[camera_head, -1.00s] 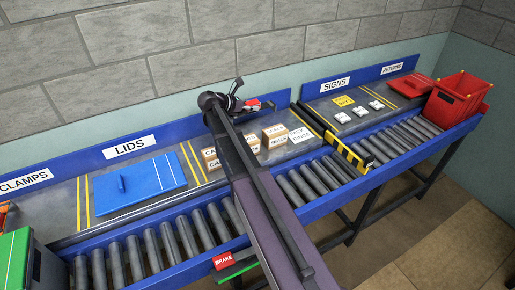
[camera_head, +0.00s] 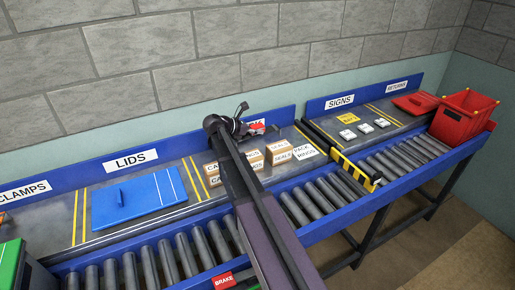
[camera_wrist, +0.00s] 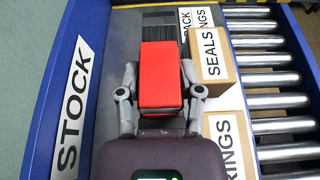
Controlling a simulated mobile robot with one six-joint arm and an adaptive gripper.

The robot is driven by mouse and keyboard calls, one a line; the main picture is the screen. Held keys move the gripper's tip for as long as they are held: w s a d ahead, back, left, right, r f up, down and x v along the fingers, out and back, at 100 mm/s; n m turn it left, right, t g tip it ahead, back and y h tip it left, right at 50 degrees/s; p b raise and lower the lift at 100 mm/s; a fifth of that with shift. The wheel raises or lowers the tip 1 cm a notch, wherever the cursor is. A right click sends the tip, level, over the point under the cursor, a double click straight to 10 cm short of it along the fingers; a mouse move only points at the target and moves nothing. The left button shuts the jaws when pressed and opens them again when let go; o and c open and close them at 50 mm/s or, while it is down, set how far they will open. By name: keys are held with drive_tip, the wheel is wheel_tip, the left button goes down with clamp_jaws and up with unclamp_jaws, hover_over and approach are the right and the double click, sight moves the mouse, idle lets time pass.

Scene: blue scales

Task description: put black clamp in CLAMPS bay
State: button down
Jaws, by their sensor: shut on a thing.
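My gripper (camera_wrist: 160,76) is shut on a red block-shaped thing (camera_wrist: 160,82), which sits between its two fingers in the wrist view. A dark ribbed part (camera_wrist: 160,27) shows just beyond the red block; I cannot tell whether the two are one piece. In the head view my gripper (camera_head: 250,128) is over the back of the bench, in front of the partly covered STOCK sign, with red showing at its end. No separate black clamp can be made out. The CLAMPS sign (camera_head: 24,193) is at the far left, its bay mostly cut off by the picture edge.
Cardboard boxes labelled SEALS (camera_wrist: 209,52) and RINGS (camera_wrist: 228,145) stand close to the right of my gripper. The blue back wall (camera_wrist: 45,75) is on its left. A blue lid (camera_head: 140,199) lies in the LIDS bay. Rollers (camera_head: 160,255) run along the front; a red crate (camera_head: 463,115) stands far right.

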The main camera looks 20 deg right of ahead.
drive_tip(key=shift+f+b, duration=1.05)
drive_tip(key=shift+f, duration=0.35)
drive_tip(key=shift+f, duration=0.1)
drive_tip(key=shift+f+b, duration=1.8)
drive_tip(key=shift+b, duration=0.1)
drive_tip(key=shift+f, duration=0.15)
drive_tip(key=c, duration=0.5)
unclamp_jaws()
drive_tip(key=shift+c, duration=0.2)
drive_tip(key=shift+r, duration=0.25)
